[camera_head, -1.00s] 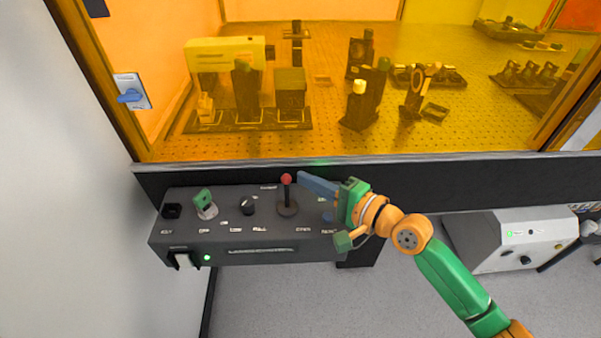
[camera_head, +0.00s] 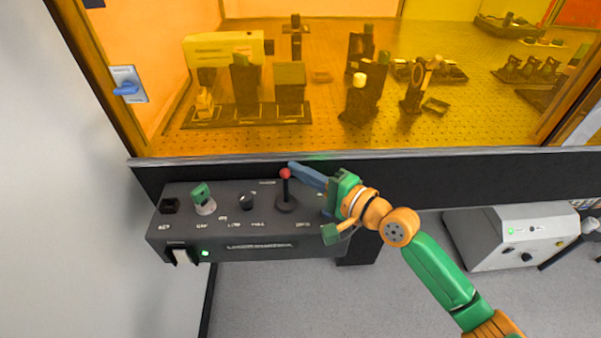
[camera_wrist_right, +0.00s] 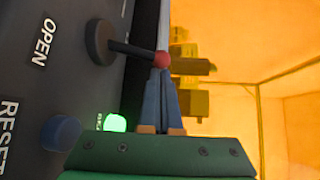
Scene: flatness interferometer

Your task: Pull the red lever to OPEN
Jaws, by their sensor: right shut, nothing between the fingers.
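The red lever (camera_head: 285,186) is a dark stick with a red ball knob, standing up from a round base on the dark control panel (camera_head: 240,225). In the right wrist view the red knob (camera_wrist_right: 162,60) is at the tips of my right gripper, whose blue fingers (camera_wrist_right: 160,85) are shut. In the head view my right gripper (camera_head: 293,167) has its fingertips just behind and right of the knob. I cannot tell whether they touch it. The word OPEN (camera_wrist_right: 44,42) is printed beside the lever base. My left gripper is not in view.
The panel also has a green key switch (camera_head: 203,200), a black knob (camera_head: 247,201), a blue RESET button (camera_wrist_right: 60,132) and a lit green lamp (camera_wrist_right: 115,122). An orange window (camera_head: 320,90) with a dark sill stands behind. A white box (camera_head: 510,238) is at right.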

